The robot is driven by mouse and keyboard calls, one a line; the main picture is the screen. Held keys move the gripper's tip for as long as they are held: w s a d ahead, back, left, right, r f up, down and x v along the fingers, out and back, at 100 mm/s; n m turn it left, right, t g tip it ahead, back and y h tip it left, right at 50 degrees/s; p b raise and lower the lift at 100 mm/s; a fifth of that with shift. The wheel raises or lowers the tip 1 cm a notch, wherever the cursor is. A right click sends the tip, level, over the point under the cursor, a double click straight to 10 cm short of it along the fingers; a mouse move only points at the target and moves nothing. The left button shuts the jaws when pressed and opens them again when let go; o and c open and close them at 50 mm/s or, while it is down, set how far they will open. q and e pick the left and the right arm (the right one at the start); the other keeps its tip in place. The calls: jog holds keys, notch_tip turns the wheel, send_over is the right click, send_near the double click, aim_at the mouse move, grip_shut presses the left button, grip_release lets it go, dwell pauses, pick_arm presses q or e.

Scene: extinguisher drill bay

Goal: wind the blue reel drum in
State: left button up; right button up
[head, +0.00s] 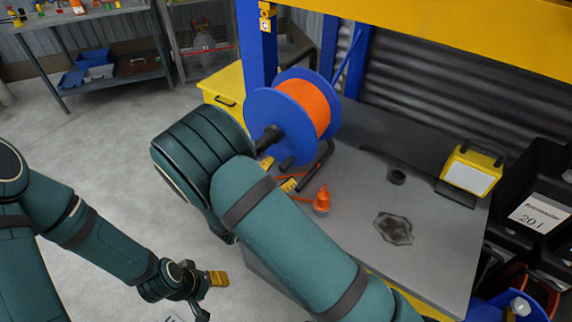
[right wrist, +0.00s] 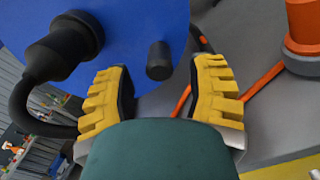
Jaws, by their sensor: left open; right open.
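The blue reel drum (head: 257,112) stands on the grey bench in a dark frame, with orange cable (head: 307,103) wound between its flanges. Its blue flange (right wrist: 125,35) fills the top of the right wrist view. A short black knob (right wrist: 159,60) sticks out of the flange, and a thicker black fitting (right wrist: 62,48) shows to its left. My right gripper (head: 278,174) is open beside the flange. In the right wrist view its yellow fingers (right wrist: 163,78) lie either side of the knob, with gaps showing. My left gripper (head: 205,286) is open and empty, over the floor.
An orange plug (head: 322,200) stands on the bench (head: 350,235), its cable running towards the reel. A clear handwheel-like piece (head: 394,228), a yellow lamp (head: 470,170) and black bins (head: 535,190) are to the right. A yellow box (head: 222,88) stands behind the reel.

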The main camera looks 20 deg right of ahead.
jog(key=v, duration=0.8)
jog(key=shift+o, duration=0.2)
jog(key=shift+a, duration=0.1)
